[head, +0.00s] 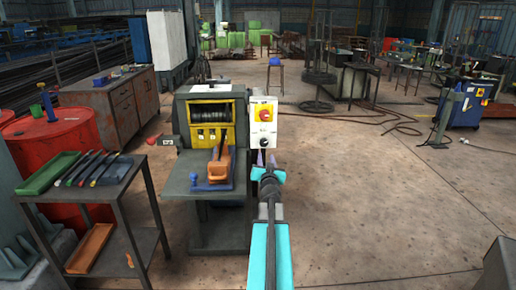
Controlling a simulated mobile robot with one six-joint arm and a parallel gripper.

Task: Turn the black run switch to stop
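The black run switch (264,142) is a small dark round knob on the lower part of the pale control box (252,133). The box stands at the right side of the capstan machine. Above the knob is a red button (265,114) on a yellow plate. My gripper (265,157) is at the end of my arm, just below the knob in the picture. Whether it touches the knob or the box, I cannot tell. Its fingertips are very small here, and their opening is unclear. The knob's pointer direction is too small to read.
The machine has a yellow-framed drum opening (211,120) and an orange part (218,164) on its table. A dark side table (112,195) with several tools stands at left, near a red drum (52,135). The floor (390,190) at right is mostly clear.

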